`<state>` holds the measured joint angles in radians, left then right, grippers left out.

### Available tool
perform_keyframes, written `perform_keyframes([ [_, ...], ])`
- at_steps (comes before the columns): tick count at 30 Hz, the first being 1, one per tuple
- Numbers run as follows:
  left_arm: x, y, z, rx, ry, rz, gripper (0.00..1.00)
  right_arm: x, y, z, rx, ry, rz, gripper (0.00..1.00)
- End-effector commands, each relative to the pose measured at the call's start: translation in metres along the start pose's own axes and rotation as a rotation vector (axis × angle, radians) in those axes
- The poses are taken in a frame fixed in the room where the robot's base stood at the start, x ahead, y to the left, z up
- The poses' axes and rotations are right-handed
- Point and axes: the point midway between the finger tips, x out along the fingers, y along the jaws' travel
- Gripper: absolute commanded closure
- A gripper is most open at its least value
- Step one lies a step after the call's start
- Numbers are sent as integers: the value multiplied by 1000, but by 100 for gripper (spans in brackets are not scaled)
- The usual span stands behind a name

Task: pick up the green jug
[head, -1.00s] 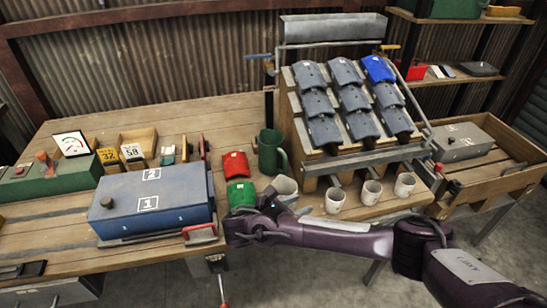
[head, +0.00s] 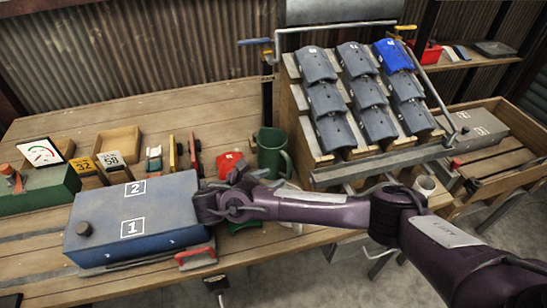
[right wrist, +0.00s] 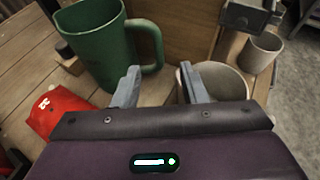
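The green jug (head: 271,152) stands upright on the wooden bench, left of the rack of tiles, with its handle on the right. In the right wrist view the jug (right wrist: 94,48) is at upper left, its handle reaching toward the fingers. My right gripper (right wrist: 158,85) is open, with nothing between its two fingers. In the head view the right gripper (head: 258,175) is just in front of the jug, partly hidden by its own wrist. I see a gap between fingers and jug; contact is not visible. My left gripper is not in view.
A red tile (right wrist: 58,112) lies near the jug. Pale cups (right wrist: 262,50) stand to its right, one close beyond the fingers. The blue box (head: 135,215) is at left. The tile rack (head: 350,105) rises at right. Open bench (head: 190,110) lies behind.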

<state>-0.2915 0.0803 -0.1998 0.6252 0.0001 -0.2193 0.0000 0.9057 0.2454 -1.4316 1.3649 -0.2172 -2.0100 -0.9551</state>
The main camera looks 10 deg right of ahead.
Motion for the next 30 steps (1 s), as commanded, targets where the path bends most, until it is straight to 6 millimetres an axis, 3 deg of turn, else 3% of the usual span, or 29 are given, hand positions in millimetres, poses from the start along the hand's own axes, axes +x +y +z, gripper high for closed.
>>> perform_keyframes([
  [3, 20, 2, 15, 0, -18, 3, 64, 14, 0, -5, 3, 0, -1, 61],
  [8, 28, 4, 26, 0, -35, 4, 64, 23, 1, -1, 3, -1, -1, 61],
  [11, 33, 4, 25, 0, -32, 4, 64, 37, 3, 1, 3, -3, -3, 61],
  [13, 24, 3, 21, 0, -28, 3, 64, 46, 4, 7, 2, -4, -4, 61],
  [18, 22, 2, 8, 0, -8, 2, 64, 66, 5, 6, 2, -2, -2, 61],
  [26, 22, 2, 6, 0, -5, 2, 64, 70, 5, 4, 1, 0, 0, 61],
  [30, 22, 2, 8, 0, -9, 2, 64, 69, 5, 4, 1, 0, 0, 77],
])
